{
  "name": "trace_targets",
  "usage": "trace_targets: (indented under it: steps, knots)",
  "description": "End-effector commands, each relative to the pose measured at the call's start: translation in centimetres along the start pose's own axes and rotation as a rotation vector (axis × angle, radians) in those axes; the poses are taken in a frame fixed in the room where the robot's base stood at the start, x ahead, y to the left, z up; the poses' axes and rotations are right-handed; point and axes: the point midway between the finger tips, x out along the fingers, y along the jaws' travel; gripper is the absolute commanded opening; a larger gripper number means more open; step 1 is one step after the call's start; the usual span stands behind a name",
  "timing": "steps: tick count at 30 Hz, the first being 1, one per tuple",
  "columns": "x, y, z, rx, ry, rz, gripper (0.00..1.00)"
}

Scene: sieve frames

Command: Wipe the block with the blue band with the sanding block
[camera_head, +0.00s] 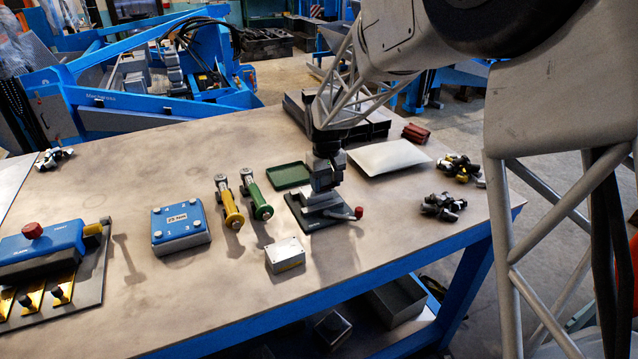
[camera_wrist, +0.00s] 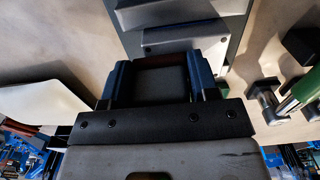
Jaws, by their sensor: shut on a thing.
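My gripper (camera_head: 322,180) points down over a dark base plate (camera_head: 305,221) with a grey metal block (camera_head: 322,199) on it and a red knob at its right end. In the wrist view my gripper (camera_wrist: 160,68) is shut on a dark block (camera_wrist: 160,86), which I take to be the sanding block. The grey metal block (camera_wrist: 185,42), with screw heads, shows just beyond my fingers; I cannot tell whether they touch. No blue band shows clearly. A silver block with a yellow band (camera_head: 285,255) stands in front of the plate.
A green tray (camera_head: 288,175), a green-handled tool (camera_head: 257,194), a yellow-handled tool (camera_head: 229,203) and a blue box (camera_head: 180,226) lie to the left. A white pad (camera_head: 390,158) and a red-brown piece (camera_head: 415,133) lie behind right.

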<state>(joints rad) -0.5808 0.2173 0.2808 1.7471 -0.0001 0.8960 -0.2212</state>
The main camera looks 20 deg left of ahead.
Motion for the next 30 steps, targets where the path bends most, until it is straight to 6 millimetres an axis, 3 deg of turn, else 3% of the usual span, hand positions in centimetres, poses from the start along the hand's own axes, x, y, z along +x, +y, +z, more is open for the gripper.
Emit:
trace_targets:
  steps: [5,18,30]
  knots:
    - [0.0,1.0,0.0,0.000,0.000,0.000,0.33]
    - [0.0,-1.6,0.0,-0.001,0.000,0.000,0.33]
    - [0.2,-5.3,-0.1,-0.002,0.000,0.000,0.32]
